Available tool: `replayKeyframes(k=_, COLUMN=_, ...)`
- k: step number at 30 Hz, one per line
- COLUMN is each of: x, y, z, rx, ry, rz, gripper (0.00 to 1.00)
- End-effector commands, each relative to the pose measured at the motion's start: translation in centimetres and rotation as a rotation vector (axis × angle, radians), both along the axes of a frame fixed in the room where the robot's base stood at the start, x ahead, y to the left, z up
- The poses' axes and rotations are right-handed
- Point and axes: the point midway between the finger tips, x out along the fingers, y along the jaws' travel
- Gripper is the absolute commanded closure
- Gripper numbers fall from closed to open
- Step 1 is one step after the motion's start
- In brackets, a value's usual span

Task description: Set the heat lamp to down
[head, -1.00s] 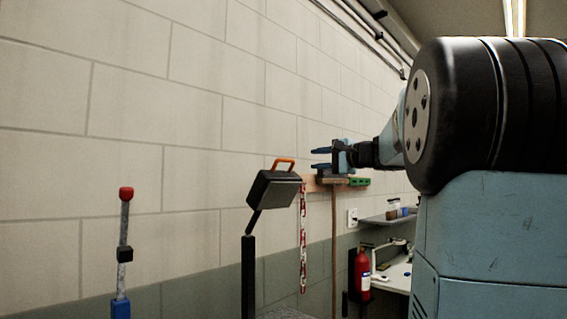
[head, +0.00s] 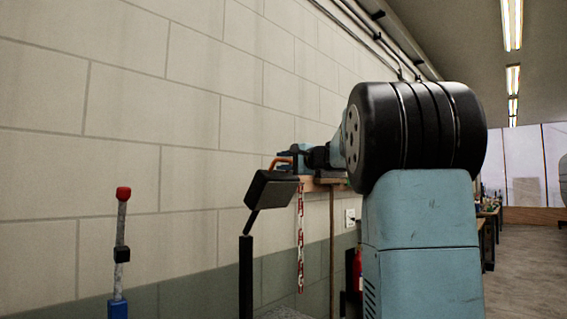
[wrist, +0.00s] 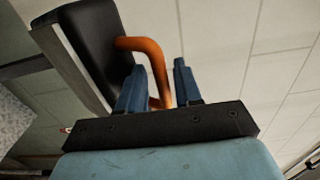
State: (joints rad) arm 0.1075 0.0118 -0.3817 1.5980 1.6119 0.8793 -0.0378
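The heat lamp (head: 271,189) is a dark box-shaped head with an orange handle, tilted on top of a black post (head: 246,275). My gripper (head: 287,158) is at the lamp's handle, on its right side. In the wrist view the orange handle (wrist: 156,62) passes between the two blue fingers (wrist: 158,88), and the dark lamp head (wrist: 100,40) lies to the left. The fingers are apart, with a visible gap between the handle and the right finger. Whether the left finger touches the handle cannot be told. In the head view my gripper partly hides the handle.
A thin stand with a red knob (head: 123,193) rises at the left. A red-and-white strip (head: 300,240) and a wooden pole (head: 332,235) hang by the block wall behind the lamp. A red extinguisher (head: 357,268) is partly hidden by my arm. Open floor (head: 525,260) lies at the right.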

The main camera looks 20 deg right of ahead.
Motion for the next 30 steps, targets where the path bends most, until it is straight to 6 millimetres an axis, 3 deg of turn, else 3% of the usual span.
replayKeyframes(k=11, x=0.46, y=0.18, z=0.0, rx=0.0, ry=0.0, rz=0.0, gripper=0.66)
replayKeyframes(k=22, x=0.45, y=0.19, z=-0.04, rx=0.0, ry=0.001, rz=0.0, gripper=1.0)
replayKeyframes(k=30, x=0.47, y=0.2, z=-0.07, rx=0.0, ry=0.001, rz=0.0, gripper=1.0)
